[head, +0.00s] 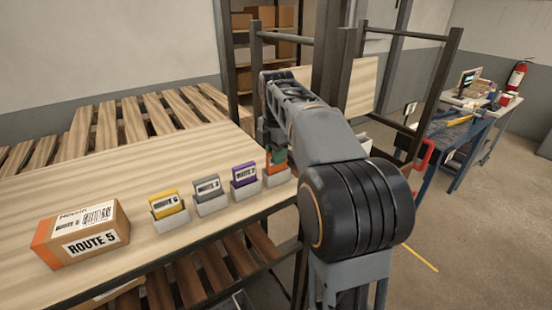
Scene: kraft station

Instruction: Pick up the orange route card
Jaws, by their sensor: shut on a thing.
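The orange route card (270,168) stands at the right end of a row of cards, low in or just over a small pale holder (277,178). My gripper (275,150) reaches down from above and is shut on the card. I cannot tell whether the card has lifted clear of the holder.
To the left, purple (244,174), grey (208,188) and yellow (166,202) cards stand in their own holders. A cardboard box (82,235) labelled ROUTE 5 sits at the front left. The wooden table (150,160) is clear behind the row.

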